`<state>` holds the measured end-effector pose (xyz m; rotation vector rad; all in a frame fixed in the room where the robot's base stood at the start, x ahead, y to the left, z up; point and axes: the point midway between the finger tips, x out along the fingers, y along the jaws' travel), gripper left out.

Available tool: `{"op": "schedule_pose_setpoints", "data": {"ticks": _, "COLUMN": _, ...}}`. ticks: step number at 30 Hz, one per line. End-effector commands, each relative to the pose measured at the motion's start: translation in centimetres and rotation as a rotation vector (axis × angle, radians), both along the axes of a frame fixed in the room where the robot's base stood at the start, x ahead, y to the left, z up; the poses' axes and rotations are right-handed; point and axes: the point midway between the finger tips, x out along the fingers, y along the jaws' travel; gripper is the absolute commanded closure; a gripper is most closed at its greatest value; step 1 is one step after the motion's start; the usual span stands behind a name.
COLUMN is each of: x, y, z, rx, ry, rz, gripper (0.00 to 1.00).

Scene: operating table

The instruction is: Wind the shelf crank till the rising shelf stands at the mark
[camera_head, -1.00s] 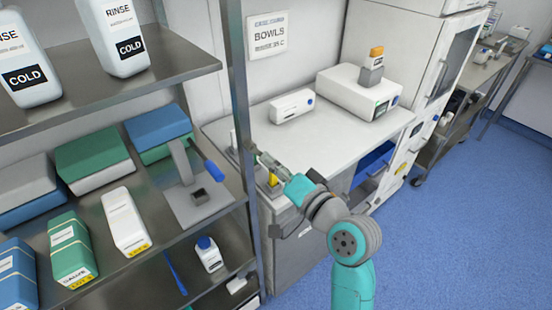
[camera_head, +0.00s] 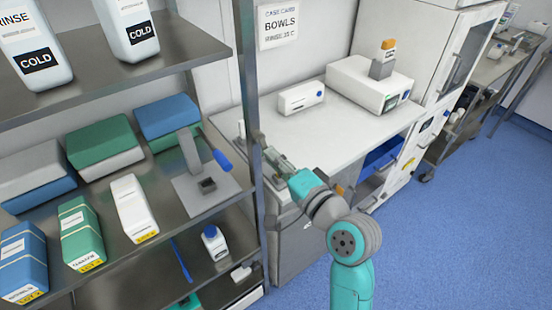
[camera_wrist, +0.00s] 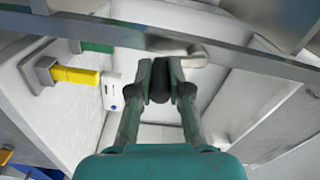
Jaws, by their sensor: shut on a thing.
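In the wrist view my gripper (camera_wrist: 172,78) has its two fingers close together around a dark, rounded grip (camera_wrist: 172,46), which looks like the crank's handle. A pale arm runs right from it. The fingers hide part of this grip. In the head view my gripper (camera_head: 272,158) is just right of the rack's upright post, above the left end of the white counter, and the crank is too small to make out. I cannot tell which surface is the rising shelf or where its mark is. A yellow bar (camera_wrist: 76,76) on a grey bracket shows left of the fingers.
The metal rack (camera_head: 258,200) stands close at the left, with boxes and bottles on its shelves. A white bottle (camera_head: 214,242) is on a lower shelf. The white counter (camera_head: 330,130) carries a white box (camera_head: 301,97) and a machine (camera_head: 362,85). Blue floor is clear at right.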

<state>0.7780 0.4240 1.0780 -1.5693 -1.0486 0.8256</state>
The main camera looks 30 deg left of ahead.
Motion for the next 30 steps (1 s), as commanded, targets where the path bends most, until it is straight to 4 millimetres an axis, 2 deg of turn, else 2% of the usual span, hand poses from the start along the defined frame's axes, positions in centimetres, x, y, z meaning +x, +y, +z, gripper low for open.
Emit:
{"op": "schedule_pose_setpoints", "data": {"ticks": 4, "x": 0.0, "y": 0.0, "z": -0.2, "rx": -0.005, "ry": 0.003, "rz": 0.002, "gripper": 1.00}}
{"op": "schedule_pose_setpoints", "data": {"ticks": 5, "x": 0.0, "y": 0.0, "z": -0.2, "rx": -0.005, "ry": 0.003, "rz": 0.002, "gripper": 0.77}}
{"op": "schedule_pose_setpoints", "data": {"ticks": 7, "x": 0.0, "y": 0.0, "z": -0.2, "rx": -0.004, "ry": 0.003, "rz": 0.002, "gripper": 0.60}}
{"op": "schedule_pose_setpoints", "data": {"ticks": 8, "x": 0.0, "y": 0.0, "z": -0.2, "rx": -0.004, "ry": 0.003, "rz": 0.001, "gripper": 0.57}}
{"op": "schedule_pose_setpoints", "data": {"ticks": 16, "x": 0.0, "y": 0.0, "z": -0.1, "rx": -0.002, "ry": 0.000, "rz": 0.001, "gripper": 0.57}}
{"op": "schedule_pose_setpoints", "data": {"ticks": 20, "x": -0.2, "y": -0.6, "z": -0.1, "rx": -0.002, "ry": 0.000, "rz": 0.000, "gripper": 0.57}}
{"op": "schedule_pose_setpoints", "data": {"ticks": 23, "x": -0.7, "y": -1.8, "z": -0.1, "rx": -0.002, "ry": 0.001, "rz": -0.001, "gripper": 0.57}}
{"op": "schedule_pose_setpoints", "data": {"ticks": 30, "x": -2.5, "y": -6.2, "z": -0.2, "rx": -0.002, "ry": 0.001, "rz": -0.003, "gripper": 0.57}}
